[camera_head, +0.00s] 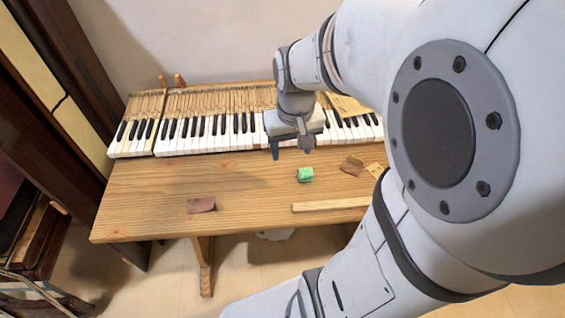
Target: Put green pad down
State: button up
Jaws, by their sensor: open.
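The green pad (305,175) is a small bright green block lying on the wooden table (150,205), in front of the piano keys. My gripper (291,150) is open and points down, a little behind and to the left of the pad in the picture. Its two fingers look apart, with nothing between them. The gripper appears to be above the table and clear of the pad, though the exact height is hard to tell.
Piano keys (205,133) run along the back of the table. A brown piece (201,205) lies at front left, another brown piece (351,165) right of the pad. A wooden strip (330,205) lies near the front edge. The table's left part is mostly bare.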

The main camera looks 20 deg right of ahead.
jog(key=s+a+r+n+t, duration=0.1)
jog(key=s+a+r, duration=0.1)
jog(key=s+a, duration=0.3)
jog(key=shift+s+a+r+n, duration=0.15)
jog(key=shift+s+a+n, duration=0.15)
jog(key=shift+s, duration=0.6)
